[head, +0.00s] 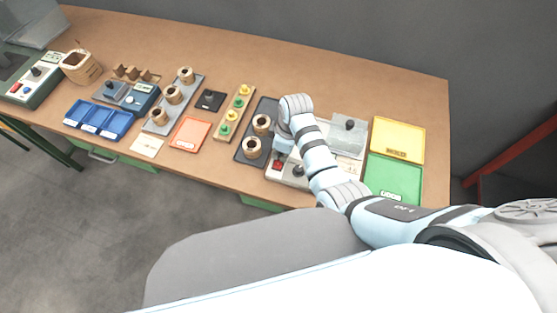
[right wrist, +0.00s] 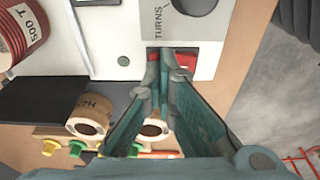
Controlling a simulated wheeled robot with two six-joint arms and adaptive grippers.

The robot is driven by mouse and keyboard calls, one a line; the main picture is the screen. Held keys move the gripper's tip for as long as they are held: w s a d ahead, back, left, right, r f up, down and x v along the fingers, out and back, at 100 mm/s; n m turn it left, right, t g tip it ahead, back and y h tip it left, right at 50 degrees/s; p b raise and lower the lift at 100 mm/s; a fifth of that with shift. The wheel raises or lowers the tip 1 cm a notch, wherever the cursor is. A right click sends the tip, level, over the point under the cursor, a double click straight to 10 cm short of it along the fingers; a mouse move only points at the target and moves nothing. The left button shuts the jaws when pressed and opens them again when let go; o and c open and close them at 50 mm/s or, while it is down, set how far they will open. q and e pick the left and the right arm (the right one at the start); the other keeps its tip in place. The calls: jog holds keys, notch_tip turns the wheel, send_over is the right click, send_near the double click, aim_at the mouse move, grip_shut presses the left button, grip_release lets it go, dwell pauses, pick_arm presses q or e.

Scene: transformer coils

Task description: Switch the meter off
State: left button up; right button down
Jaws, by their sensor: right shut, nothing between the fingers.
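A pale box (head: 287,179) with a red switch (head: 277,166) and a dark knob (head: 298,171) stands near the table's front edge. In the right wrist view the box (right wrist: 205,60) carries a grey plate marked "TURNS" (right wrist: 178,25). The red switch (right wrist: 186,62) shows there, partly hidden by my fingertips. My right gripper (head: 281,152) is shut and empty, its tips right at the switch; I cannot tell if they touch it. The switch's position is unclear. A blue device with a display (head: 143,97) stands further left. My left gripper is out of view.
Yellow (head: 398,130) and green (head: 393,180) trays lie right. A wooden strip with green and yellow pieces (head: 228,125) and an orange tray (head: 190,133) lie further left. The table's back is clear.

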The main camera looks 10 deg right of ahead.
notch_tip(320, 180, up, 3)
jog(key=p, duration=0.3)
jog(key=shift+w+r, duration=0.1)
jog(key=shift+r, duration=1.9)
